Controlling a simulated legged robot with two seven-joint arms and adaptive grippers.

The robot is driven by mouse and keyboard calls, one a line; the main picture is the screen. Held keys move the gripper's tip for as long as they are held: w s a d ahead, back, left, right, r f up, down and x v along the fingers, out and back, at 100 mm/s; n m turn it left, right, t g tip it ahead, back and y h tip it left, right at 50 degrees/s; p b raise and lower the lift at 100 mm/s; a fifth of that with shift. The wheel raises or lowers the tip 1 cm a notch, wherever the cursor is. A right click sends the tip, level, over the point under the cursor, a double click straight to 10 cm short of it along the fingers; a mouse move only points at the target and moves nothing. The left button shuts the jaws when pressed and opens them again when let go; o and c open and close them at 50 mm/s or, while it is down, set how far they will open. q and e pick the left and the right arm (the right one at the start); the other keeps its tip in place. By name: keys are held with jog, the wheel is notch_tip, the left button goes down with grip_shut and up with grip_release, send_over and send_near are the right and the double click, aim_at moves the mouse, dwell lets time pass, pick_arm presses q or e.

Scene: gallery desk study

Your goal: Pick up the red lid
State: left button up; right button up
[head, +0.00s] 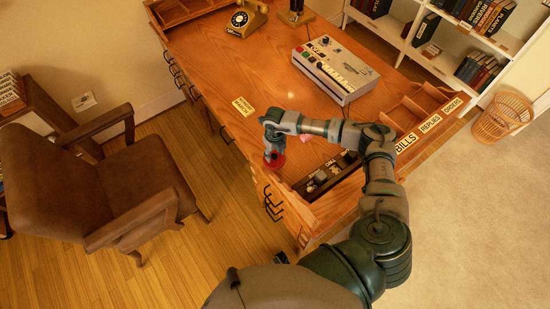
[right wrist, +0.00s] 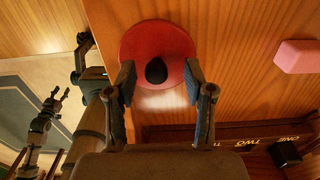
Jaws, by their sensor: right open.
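The red lid (right wrist: 130,42) is a round disc with a black knob (right wrist: 156,71). It lies on the wooden desk close to its edge, and in the head view the lid (head: 274,161) is partly covered by my right gripper (head: 272,150). My right gripper is open above the lid. In the right wrist view its two fingers (right wrist: 160,98) are apart, with the knob ahead between them. I cannot tell whether they touch the lid. At the left of that view a claw-like hand (right wrist: 57,98), apparently my left gripper, shows small, away from the desk.
A pink block (right wrist: 297,56) lies right of the lid. A labelled compartment strip (head: 330,172) is nearby on the desk (head: 260,75). A grey console (head: 336,68) and a yellow telephone (head: 245,20) stand farther back. A brown chair (head: 130,180) is left of the desk.

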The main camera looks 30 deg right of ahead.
jog(key=shift+a+f, duration=0.2)
jog(key=shift+f, duration=0.3)
jog(key=shift+a+r, duration=0.1)
jog(key=shift+c, duration=0.3)
jog(key=shift+d, duration=0.2)
grip_shut()
